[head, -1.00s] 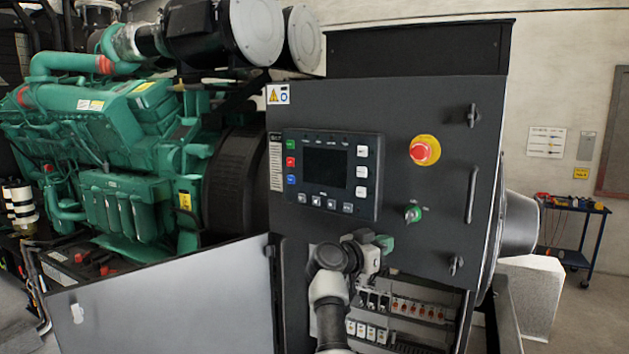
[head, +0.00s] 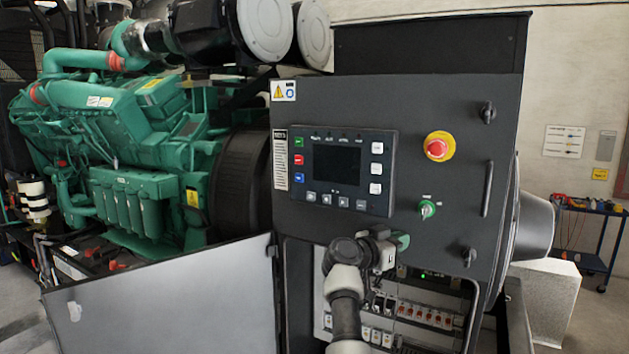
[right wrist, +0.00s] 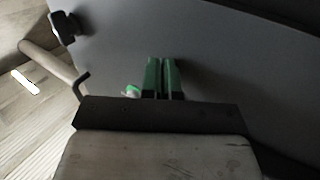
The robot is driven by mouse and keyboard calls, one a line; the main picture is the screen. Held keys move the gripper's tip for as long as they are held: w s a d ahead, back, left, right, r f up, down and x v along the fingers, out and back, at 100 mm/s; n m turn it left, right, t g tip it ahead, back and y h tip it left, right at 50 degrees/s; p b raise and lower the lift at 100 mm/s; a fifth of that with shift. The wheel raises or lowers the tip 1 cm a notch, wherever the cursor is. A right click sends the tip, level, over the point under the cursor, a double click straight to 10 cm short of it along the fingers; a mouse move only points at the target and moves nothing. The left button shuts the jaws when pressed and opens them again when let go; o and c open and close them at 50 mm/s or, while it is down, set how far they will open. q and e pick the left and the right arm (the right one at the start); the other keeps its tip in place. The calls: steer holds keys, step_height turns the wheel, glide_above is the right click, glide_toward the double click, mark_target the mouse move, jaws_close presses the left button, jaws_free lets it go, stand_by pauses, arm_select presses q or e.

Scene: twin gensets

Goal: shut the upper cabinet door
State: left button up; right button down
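The upper cabinet door (head: 400,148) is the dark grey panel with a display (head: 337,166), a red emergency stop (head: 438,147), a key switch (head: 427,209) and a bar handle (head: 487,189). Its right edge seems to stand out from the cabinet; I cannot tell how far. My right gripper (head: 400,241) is at the door's lower edge, left of the lower knob. In the right wrist view, its green fingers (right wrist: 163,78) are together, empty, over a grey panel surface. Whether they touch it is unclear. My left gripper is not in view.
The lower door (head: 170,305) stands swung out to the left. Rows of breakers (head: 425,316) are exposed below the upper door. A green engine (head: 140,150) fills the left. A pale block (head: 548,295) and a blue cart (head: 590,240) are at the right.

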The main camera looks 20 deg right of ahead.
steer(key=s+a, duration=0.1)
steer(key=a, duration=0.7)
steer(key=shift+s, duration=0.25)
stand_by(0.4)
steer(key=shift+d, duration=0.15)
